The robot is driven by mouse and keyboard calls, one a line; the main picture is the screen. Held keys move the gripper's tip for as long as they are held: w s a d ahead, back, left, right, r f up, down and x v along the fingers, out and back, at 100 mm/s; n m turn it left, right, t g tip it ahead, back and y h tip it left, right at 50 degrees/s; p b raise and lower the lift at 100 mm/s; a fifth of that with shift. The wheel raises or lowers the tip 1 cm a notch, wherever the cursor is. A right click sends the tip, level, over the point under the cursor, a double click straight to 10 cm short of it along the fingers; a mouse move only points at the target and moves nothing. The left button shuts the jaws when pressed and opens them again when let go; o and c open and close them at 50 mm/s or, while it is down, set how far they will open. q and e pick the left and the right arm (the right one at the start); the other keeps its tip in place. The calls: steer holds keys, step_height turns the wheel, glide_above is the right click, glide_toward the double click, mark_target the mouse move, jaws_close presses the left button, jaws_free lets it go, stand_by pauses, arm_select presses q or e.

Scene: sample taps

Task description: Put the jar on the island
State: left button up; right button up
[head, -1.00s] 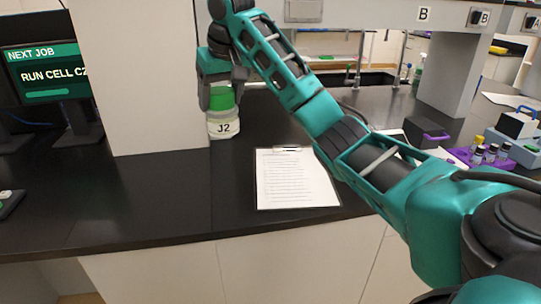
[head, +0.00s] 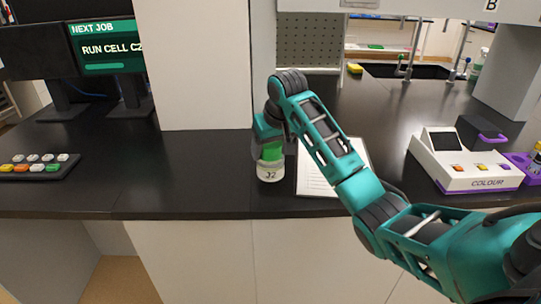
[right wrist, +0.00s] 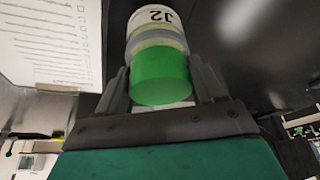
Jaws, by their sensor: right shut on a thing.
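The jar (head: 270,172) is a small clear jar with a green lid and a white label reading J2. My right gripper (head: 270,150) is shut on it at the lid, and the jar hangs upright below the gripper, over the black counter left of the clipboard. I cannot tell whether its base touches the counter. In the right wrist view the jar's green lid (right wrist: 160,78) sits between the two dark fingers of my right gripper (right wrist: 162,88). My left gripper is not in view. I cannot tell which surface is the island.
A clipboard with a printed sheet (head: 315,175) lies right of the jar. A white COLOUR device (head: 465,165) stands further right. A pillar (head: 192,65) rises behind. A button panel (head: 38,167) and monitors (head: 108,45) are at left. The black counter (head: 165,175) between is clear.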

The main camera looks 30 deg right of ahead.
steer(key=shift+f, duration=1.25)
steer(key=o, duration=1.5)
steer(key=shift+v, duration=6.05)
